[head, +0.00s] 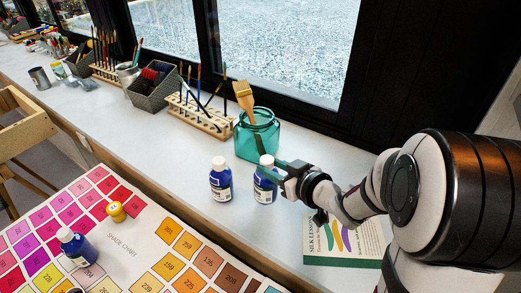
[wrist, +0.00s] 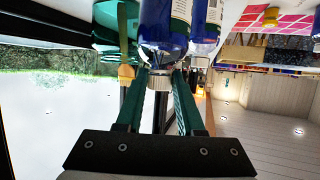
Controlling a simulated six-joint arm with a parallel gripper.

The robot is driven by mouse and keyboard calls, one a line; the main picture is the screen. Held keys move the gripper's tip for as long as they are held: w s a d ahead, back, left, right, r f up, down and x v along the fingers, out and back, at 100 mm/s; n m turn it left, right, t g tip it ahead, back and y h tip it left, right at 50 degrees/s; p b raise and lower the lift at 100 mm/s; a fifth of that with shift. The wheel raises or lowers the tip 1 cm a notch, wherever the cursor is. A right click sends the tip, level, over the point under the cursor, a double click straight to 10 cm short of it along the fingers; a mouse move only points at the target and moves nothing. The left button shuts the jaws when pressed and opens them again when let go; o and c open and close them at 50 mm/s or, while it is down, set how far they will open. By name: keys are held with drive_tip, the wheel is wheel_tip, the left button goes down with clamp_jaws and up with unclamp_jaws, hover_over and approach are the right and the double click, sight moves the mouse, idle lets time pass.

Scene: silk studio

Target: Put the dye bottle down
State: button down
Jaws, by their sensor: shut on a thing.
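A blue dye bottle with a white cap and pale label (head: 264,184) is upright between the fingers of my gripper (head: 267,167). My gripper is shut on it near the top, reaching in from the right. In the wrist view, which is upside down, the held bottle (wrist: 163,25) fills the top middle, with its cap between my green fingers (wrist: 160,80). Its base is at or very near the white counter (head: 290,215); I cannot tell whether it touches. A second, similar blue bottle (head: 220,182) stands close on its left; it also shows in the wrist view (wrist: 206,25).
A teal glass jar with a brush (head: 257,138) stands just behind the held bottle. A wooden brush rack (head: 200,118) is farther left. A book (head: 340,243) lies at the right. The shade chart (head: 120,240), with another blue bottle (head: 77,247) and a yellow-capped jar (head: 116,211), is in front.

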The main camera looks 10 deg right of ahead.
sight(266, 180)
drive_tip(key=shift+f, duration=1.55)
drive_tip(key=shift+f, duration=0.15)
drive_tip(key=c, duration=0.5)
unclamp_jaws()
